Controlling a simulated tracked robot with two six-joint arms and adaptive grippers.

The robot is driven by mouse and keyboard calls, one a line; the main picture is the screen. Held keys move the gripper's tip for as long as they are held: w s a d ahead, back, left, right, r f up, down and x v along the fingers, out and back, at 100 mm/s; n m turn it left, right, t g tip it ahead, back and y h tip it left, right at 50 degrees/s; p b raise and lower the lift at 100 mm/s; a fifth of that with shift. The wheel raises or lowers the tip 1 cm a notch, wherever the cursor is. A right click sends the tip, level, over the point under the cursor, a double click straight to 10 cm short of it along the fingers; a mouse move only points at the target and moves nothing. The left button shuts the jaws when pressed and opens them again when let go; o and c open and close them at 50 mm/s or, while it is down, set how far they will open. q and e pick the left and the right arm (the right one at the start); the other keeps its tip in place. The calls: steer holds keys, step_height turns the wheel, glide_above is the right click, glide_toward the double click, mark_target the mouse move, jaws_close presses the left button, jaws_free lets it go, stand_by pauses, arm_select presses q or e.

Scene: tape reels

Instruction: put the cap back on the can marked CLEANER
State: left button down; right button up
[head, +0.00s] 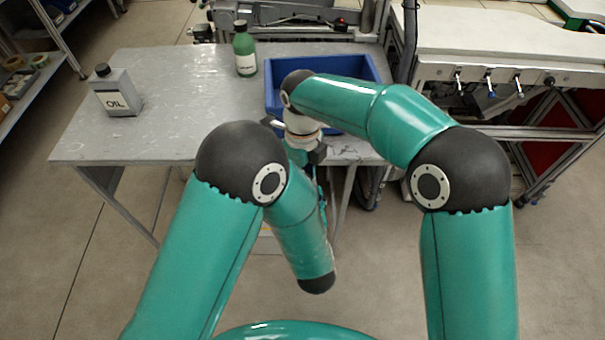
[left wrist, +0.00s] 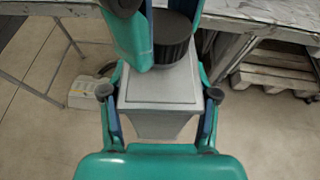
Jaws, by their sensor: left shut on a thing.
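In the left wrist view, my left gripper (left wrist: 160,96) is shut on a grey can (left wrist: 158,122), one finger on each side. The can's label is not visible, so I cannot read its marking. A black ridged cap (left wrist: 172,40) is at the can's top end, between the teal fingers of my right gripper (left wrist: 170,22). I cannot tell whether the cap sits on the neck or is apart from it, nor whether the right fingers press on it. In the head view, my arms hide most of the can and both grippers.
A grey can marked OIL (head: 119,95), with a black cap, stands at the left of the grey table (head: 170,100). A green bottle (head: 244,52) stands at the back beside a blue bin (head: 350,68). The table between them is clear. A bench (head: 490,45) is at right.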

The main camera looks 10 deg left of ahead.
steer(key=shift+w, duration=0.15)
steer(key=o, duration=0.7)
steer(key=shift+r, duration=2.3)
steer(key=shift+c, duration=0.2)
